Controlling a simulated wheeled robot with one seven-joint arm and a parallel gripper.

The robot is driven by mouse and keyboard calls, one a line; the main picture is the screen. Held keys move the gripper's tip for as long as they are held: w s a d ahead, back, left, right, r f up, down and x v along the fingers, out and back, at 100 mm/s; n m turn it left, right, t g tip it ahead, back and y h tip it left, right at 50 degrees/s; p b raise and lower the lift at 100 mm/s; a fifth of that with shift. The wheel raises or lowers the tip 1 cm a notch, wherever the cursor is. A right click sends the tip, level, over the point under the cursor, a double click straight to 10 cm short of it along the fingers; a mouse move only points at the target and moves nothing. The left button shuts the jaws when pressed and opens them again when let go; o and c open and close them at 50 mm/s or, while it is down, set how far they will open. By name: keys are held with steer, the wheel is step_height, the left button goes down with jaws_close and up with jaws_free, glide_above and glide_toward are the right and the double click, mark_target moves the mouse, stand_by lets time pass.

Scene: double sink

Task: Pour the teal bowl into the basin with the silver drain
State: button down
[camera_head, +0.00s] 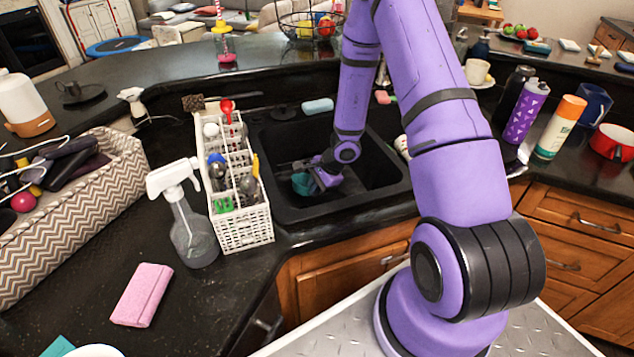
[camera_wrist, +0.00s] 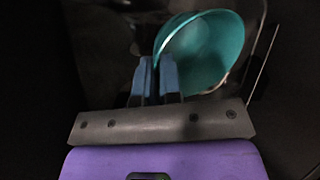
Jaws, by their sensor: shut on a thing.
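My gripper (camera_head: 322,178) reaches into this basin from above. In the wrist view my gripper (camera_wrist: 156,78) has its two blue fingers close together at the left rim of the teal bowl (camera_wrist: 205,55), shut on it. The bowl is tilted, with its open inside partly facing the wrist camera. I cannot make out any contents in it. The drain is not clearly visible, so its colour cannot be told.
A white rack of utensils (camera_head: 245,228) stands at the basin's left edge, with a spray bottle (camera_head: 188,225) beside it. A blue sponge (camera_head: 318,105) lies behind the basin. Bottles (camera_head: 560,127) stand on the right counter.

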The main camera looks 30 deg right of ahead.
mark_target(305, 187)
steer(key=shift+s+a+r+n+t+h, duration=0.15)
steer(key=shift+a+r+h, duration=0.15)
steer(key=shift+a+h, duration=0.3)
steer(key=shift+s+a+r+n+t+h, duration=0.15)
steer(key=shift+a+r+h, duration=0.2)
steer(key=shift+a+h, duration=0.25)
steer(key=shift+s+a+r+h, duration=0.15)
steer(key=shift+a+r+h, duration=0.15)
steer(key=shift+a+h, duration=0.3)
steer(key=shift+a+r, duration=0.1)
steer(key=shift+r, duration=0.3)
